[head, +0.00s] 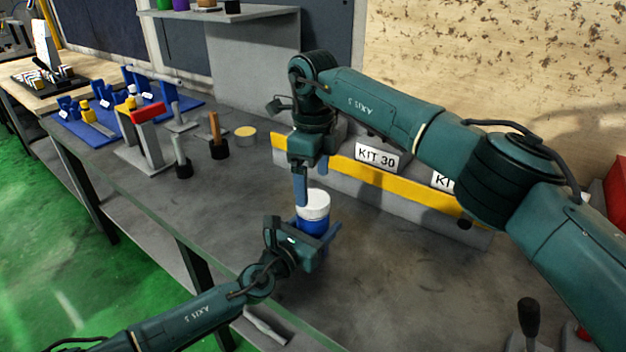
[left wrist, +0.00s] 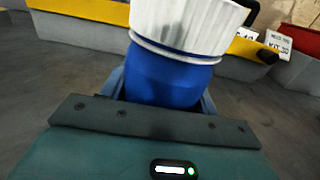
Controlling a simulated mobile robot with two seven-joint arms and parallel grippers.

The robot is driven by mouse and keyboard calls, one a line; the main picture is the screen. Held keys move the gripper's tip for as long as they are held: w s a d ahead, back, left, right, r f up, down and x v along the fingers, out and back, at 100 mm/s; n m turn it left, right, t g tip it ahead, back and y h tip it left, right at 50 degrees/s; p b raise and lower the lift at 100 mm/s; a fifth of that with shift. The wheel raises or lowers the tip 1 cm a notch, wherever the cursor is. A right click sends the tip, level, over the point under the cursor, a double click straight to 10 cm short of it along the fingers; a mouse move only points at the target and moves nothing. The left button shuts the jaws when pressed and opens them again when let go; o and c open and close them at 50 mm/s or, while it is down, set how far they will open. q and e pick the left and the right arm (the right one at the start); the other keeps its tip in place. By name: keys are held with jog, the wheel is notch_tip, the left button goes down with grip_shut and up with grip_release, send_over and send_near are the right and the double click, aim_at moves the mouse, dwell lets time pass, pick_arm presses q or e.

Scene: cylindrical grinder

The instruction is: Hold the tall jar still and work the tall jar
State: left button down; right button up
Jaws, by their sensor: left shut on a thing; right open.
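The tall jar has a blue body (head: 313,226) and a white ribbed lid (head: 314,204). It stands upright on the grey bench. My left gripper (head: 318,240) is shut around the blue body, low on the jar. In the left wrist view the blue body (left wrist: 165,78) sits between the fingers, with the white lid (left wrist: 190,25) above. My right gripper (head: 312,185) is open and points down over the jar, its fingertips around lid height. One right finger is left of the lid; the other shows behind it. Contact with the lid cannot be told.
Behind the jar is a low grey and yellow rail (head: 375,178) with a KIT 30 sign (head: 377,157). To the left stand a red-topped grey stand (head: 147,125), a wooden-handled tool (head: 216,138) and blue fixtures. The bench (head: 240,200) left of the jar is clear.

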aim_at(313, 198)
notch_tip(313, 198, up, 4)
jog(key=shift+f+n, duration=0.25)
jog(key=shift+n, duration=0.65)
jog(key=shift+c, duration=0.2)
jog(key=shift+f, duration=4.05)
jog(key=c, duration=1)
jog(key=o, duration=1.2)
jog(key=shift+c, duration=0.2)
jog(key=shift+r, duration=0.1)
